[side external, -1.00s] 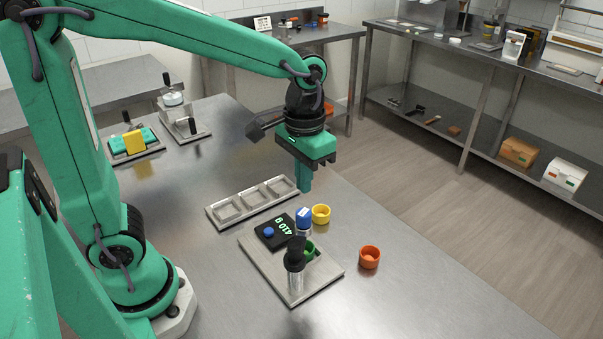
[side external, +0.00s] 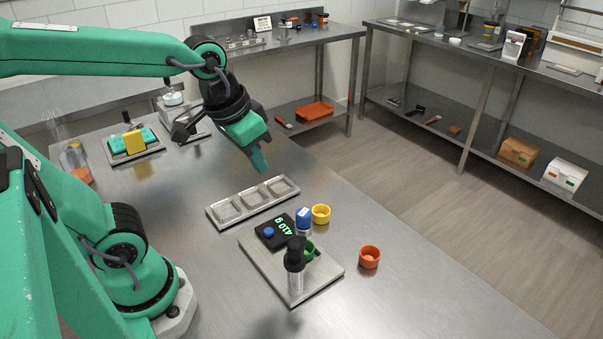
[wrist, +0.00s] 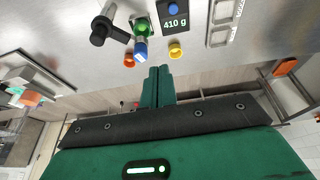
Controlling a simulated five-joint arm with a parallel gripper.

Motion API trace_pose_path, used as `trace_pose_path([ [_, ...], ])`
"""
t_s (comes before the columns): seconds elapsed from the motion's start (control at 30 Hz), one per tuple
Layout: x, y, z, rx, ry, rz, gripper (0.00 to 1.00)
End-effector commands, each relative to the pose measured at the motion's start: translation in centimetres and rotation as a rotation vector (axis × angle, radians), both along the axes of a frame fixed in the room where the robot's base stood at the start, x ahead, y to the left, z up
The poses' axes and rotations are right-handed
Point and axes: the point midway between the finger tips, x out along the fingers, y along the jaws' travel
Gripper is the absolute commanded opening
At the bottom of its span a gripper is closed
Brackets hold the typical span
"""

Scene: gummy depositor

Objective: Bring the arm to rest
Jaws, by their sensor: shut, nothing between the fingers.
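My gripper (side external: 260,160) hangs in the air above the steel table (side external: 400,300), behind and above the three-pocket metal tray (side external: 252,201). Its green fingers point down and are shut together with nothing between them. In the wrist view my gripper (wrist: 160,70) also shows its fingers side by side and empty. It touches nothing that I can see.
A green-and-yellow item (side external: 134,142) sits at the back left. The front right is clear.

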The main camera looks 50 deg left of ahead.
Motion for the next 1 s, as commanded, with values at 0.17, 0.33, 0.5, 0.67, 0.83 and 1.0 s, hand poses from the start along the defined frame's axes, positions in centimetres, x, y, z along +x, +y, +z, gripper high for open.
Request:
trace_pose_path([
  [0.17, -1.8, 1.1, 0.3, 0.009, -0.090, 0.004, 0.00],
  [0.33, -2.8, 1.6, 0.4, 0.019, -0.143, 0.006, 0.00],
  [0.5, -3.1, 1.8, 0.3, 0.023, -0.161, 0.005, 0.00],
  [0.67, -3.1, 1.8, 0.3, 0.024, -0.161, 0.005, 0.00],
  [0.83, -3.1, 1.8, 0.3, 0.023, -0.161, 0.005, 0.00],
  [1.0, -3.1, 1.8, 0.3, 0.022, -0.161, 0.005, 0.00],
])
